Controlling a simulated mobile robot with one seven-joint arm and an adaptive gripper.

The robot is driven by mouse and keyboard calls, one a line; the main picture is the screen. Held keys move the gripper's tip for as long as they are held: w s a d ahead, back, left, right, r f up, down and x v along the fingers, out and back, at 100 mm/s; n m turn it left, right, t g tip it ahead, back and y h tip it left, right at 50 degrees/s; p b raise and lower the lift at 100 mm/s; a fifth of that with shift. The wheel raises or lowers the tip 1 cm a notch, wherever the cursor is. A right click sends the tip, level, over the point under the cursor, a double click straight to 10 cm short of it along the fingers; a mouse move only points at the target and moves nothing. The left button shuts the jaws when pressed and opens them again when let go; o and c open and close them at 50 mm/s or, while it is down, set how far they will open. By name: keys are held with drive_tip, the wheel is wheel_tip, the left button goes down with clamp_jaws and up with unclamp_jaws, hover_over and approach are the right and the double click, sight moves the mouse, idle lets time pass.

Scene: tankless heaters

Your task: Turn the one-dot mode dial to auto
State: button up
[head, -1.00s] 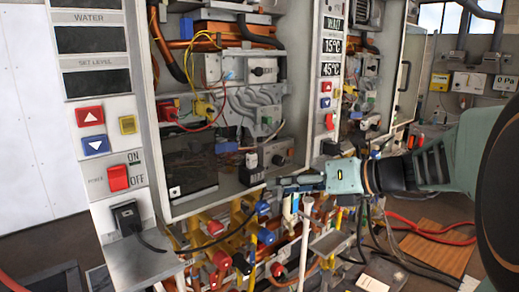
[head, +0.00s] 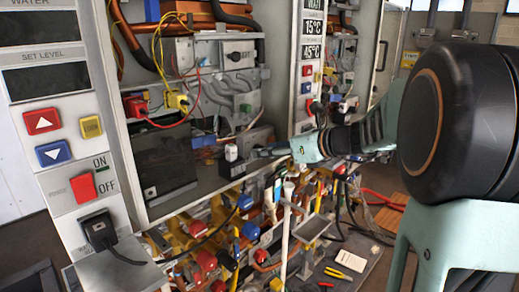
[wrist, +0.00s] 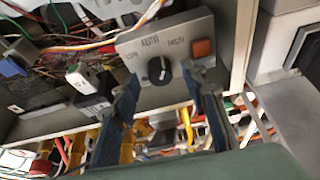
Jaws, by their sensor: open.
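The mode dial (wrist: 158,70) is a round black knob with a pale mark, on a grey plate (wrist: 135,45) lettered AUTO and HIGH, with a third label hard to read. The mark runs roughly upward; its exact setting is unclear. An orange square button (wrist: 203,47) is right of it. My gripper (wrist: 166,90) is open, one finger on each side of the knob in the wrist view; contact cannot be told. In the head view my gripper (head: 268,152) is at the lower right of the left heater's cabinet and hides the dial. A small white dot marker (head: 150,191) sits at the cabinet's lower left.
A black plug-like block with a white top (wrist: 77,73) stands left of the dial. The cabinet's bottom lip (head: 190,203) lies below, with pipes and coloured valves (head: 205,258) under it. A second heater (head: 345,75) stands to the right.

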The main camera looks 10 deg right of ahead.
drive_tip(key=shift+x, duration=0.8)
drive_tip(key=shift+c, duration=0.5)
clamp_jaws()
